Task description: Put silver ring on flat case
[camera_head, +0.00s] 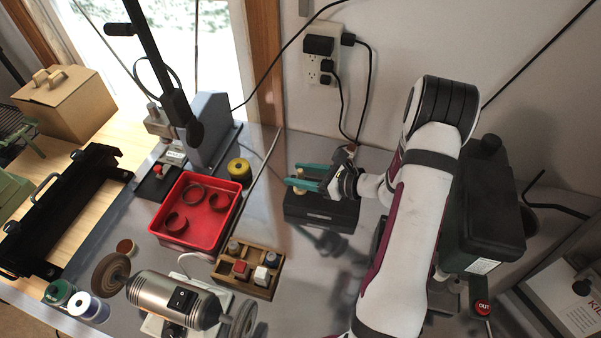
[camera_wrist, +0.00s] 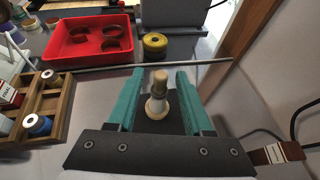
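My gripper (camera_head: 300,176), with teal fingers, is over a low black case (camera_head: 322,213) in the middle of the table. In the wrist view my gripper (camera_wrist: 160,74) is open, with a finger on each side of a cream peg (camera_wrist: 157,107). Gaps show between peg and fingers. The peg has a darker band around its middle; I cannot tell if this is a ring. The peg stands on a dark surface, seemingly the case top. Several brownish, ring-like bands (camera_head: 219,201) lie in the red tray (camera_head: 213,240). I can make out no clearly silver ring.
A yellow spool (camera_head: 239,169) stands beside the red tray. A wooden rack (camera_head: 258,288) with small bottles is in front. A grinder motor (camera_head: 170,297) is at the front left. A thin rod (camera_wrist: 185,65) lies beyond the fingers. Cables hang from the wall outlet (camera_head: 320,62).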

